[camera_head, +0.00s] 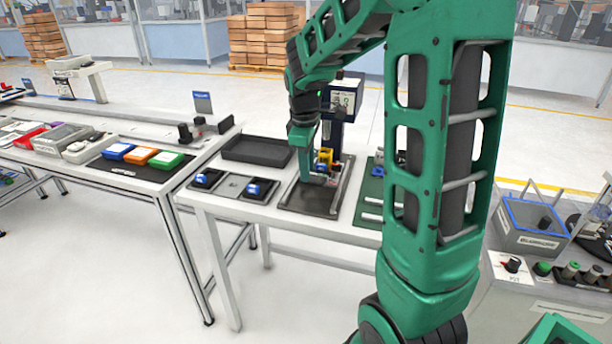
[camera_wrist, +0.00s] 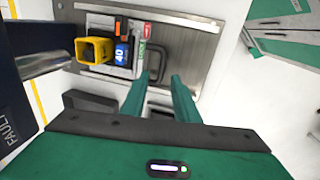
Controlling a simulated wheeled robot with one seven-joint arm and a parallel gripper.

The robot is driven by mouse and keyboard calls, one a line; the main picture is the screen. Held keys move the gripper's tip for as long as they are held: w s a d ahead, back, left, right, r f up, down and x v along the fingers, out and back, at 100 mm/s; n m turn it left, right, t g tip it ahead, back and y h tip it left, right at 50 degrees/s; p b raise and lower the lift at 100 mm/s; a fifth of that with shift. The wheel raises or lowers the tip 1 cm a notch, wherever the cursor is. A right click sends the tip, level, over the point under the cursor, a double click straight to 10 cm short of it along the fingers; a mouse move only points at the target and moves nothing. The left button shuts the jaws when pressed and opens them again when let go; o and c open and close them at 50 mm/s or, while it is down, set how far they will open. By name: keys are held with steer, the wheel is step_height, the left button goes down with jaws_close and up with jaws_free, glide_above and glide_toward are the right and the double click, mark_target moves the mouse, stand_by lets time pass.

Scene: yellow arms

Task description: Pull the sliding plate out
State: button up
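The sliding plate seems to be the grey metal plate (camera_wrist: 192,62) in the wrist view. It carries a yellow hollow block (camera_wrist: 92,50), a blue block marked 40 (camera_wrist: 122,52) and small coloured labels.
A dark post with a device (camera_head: 341,103) stands behind the plate; its dark housing marked FAULT (camera_wrist: 15,110) is close in the wrist view. A black tray (camera_head: 257,152) and two blue-topped parts (camera_head: 253,190) are left, a green board (camera_head: 370,205) right.

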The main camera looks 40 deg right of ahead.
steer(key=shift+w+d+f, duration=0.1)
steer(key=shift+f, duration=0.7)
steer(key=shift+w+d+f, duration=0.1)
steer(key=shift+f, duration=0.65)
jaws_close()
steer(key=shift+s, duration=0.1)
